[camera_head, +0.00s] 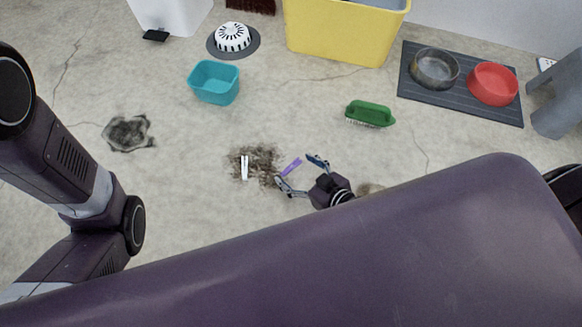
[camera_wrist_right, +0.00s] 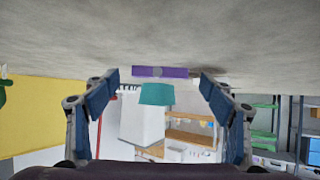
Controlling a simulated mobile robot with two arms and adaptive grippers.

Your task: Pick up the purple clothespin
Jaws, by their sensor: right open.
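The purple clothespin (camera_head: 291,167) lies on the concrete floor at the edge of a dark dirt patch. My right gripper (camera_head: 300,172) is open, low over the floor, with its two fingertips on either side of the clothespin in the head view. In the right wrist view the purple clothespin (camera_wrist_right: 160,72) shows crosswise ahead of the open fingers (camera_wrist_right: 160,88), and nothing is between the pads. Whether the fingers touch it cannot be told. My left arm is at the left of the head view, but its gripper is not seen.
A white clothespin (camera_head: 245,168) lies left of the purple one.

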